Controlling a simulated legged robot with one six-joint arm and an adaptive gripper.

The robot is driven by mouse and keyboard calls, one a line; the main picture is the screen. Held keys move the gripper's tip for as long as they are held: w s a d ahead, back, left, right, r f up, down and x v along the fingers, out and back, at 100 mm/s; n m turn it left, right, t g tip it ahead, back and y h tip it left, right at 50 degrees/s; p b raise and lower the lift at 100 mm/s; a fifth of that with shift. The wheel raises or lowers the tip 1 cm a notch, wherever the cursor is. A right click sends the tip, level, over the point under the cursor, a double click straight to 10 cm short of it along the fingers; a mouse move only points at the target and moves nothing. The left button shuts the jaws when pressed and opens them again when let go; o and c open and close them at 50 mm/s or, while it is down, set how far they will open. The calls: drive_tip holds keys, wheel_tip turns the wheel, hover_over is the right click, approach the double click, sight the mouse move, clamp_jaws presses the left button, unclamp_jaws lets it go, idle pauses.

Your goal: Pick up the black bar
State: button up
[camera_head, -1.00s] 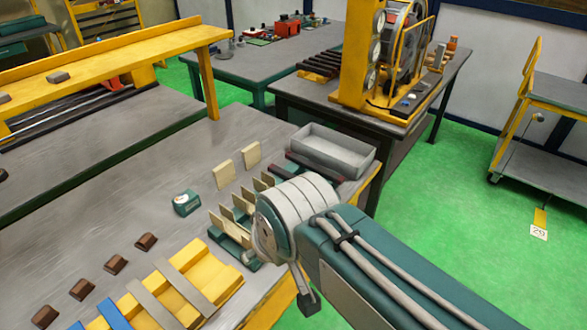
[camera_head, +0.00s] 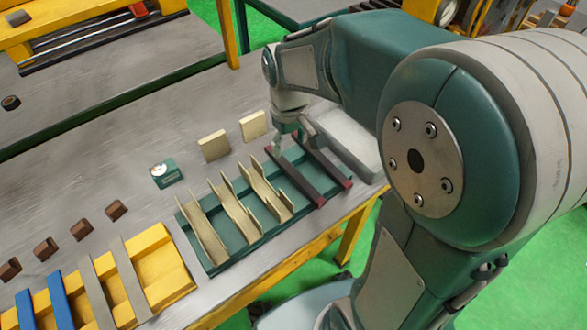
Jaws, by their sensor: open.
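Two black bars with reddish ends lie side by side at the right end of a teal tray (camera_head: 207,263). The left black bar (camera_head: 292,180) and the right black bar (camera_head: 328,159) both slant from upper left to lower right. My gripper (camera_head: 292,134) points down from the arm at the far ends of the bars. It is open, with its fingers close to those ends; whether they touch a bar I cannot tell. Part of the gripper is small and hard to make out.
Several cream channel pieces (camera_head: 236,210) stand in the teal tray. Cream blocks (camera_head: 214,145), a small teal box (camera_head: 166,174) and a yellow fixture (camera_head: 158,268) are on the table.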

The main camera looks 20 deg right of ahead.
hover_over(292, 171)
drive_tip(key=f, duration=0.4)
drive_tip(key=shift+s+a+f, duration=0.1)
drive_tip(key=shift+a+f, duration=0.2)
drive_tip(key=shift+a, duration=0.05)
drive_tip(key=f, duration=0.2)
drive_tip(key=d+f, duration=0.1)
drive_tip(key=f, duration=0.1)
drive_tip(key=shift+f, duration=0.6)
drive_tip(key=shift+a, duration=0.15)
drive_tip(key=shift+c, duration=0.3)
clamp_jaws()
